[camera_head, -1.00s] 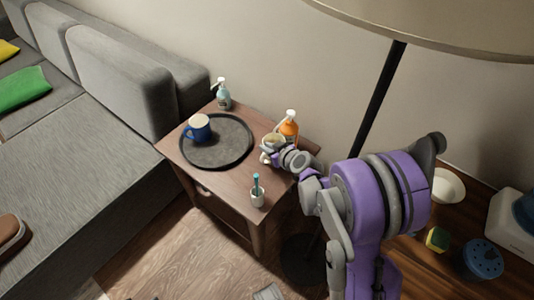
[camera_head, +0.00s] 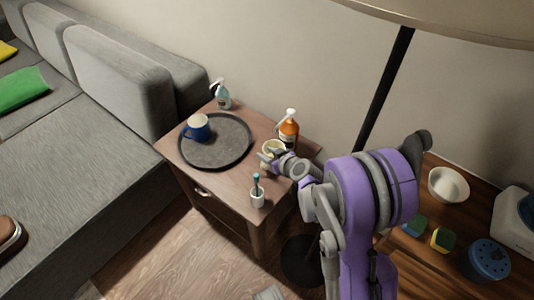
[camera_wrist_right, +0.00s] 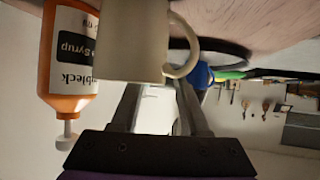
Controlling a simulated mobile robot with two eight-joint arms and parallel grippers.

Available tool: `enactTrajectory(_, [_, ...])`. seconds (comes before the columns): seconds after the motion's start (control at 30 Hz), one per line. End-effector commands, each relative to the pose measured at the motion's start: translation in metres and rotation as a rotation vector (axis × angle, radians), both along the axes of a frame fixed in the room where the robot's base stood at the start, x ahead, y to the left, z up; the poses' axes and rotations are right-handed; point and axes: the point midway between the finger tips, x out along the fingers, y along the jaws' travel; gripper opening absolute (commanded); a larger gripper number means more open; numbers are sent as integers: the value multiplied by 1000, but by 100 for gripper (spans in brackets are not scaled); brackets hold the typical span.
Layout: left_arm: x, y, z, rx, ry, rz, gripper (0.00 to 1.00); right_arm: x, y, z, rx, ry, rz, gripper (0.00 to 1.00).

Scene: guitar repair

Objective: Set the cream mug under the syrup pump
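The cream mug (camera_head: 273,146) stands on the side table (camera_head: 182,165), close beside the orange syrup bottle (camera_head: 288,134) with its white pump (camera_head: 291,115). I cannot tell whether the mug is exactly under the spout. In the right wrist view, which is upside down, the mug (camera_wrist_right: 133,42) is beside the bottle labelled Syrup (camera_wrist_right: 68,50), with its handle to the right. My right gripper (camera_head: 266,160) is at the mug's near side. Its fingers (camera_wrist_right: 160,85) are spread apart, and the mug partly hides their tips. My left gripper is out of view.
A round dark tray (camera_head: 215,155) holds a blue mug (camera_head: 198,128). A soap dispenser (camera_head: 222,97) stands behind it. A white cup (camera_head: 257,199) with a toothbrush is near the front edge. A lamp pole (camera_head: 388,85) rises behind the bottle.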

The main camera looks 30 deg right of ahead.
Motion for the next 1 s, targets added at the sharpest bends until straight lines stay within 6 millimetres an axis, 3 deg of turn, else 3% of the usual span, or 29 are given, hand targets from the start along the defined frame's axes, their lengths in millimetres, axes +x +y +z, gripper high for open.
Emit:
enactTrajectory(0.27, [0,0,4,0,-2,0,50,-4,-1,7,0,0,-1,45])
enactTrajectory(0.7, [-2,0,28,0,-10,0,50,-80,-6,51,-1,-1,-3,45])
enactTrajectory(1.0, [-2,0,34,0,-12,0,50,-104,-7,62,0,0,-1,45])
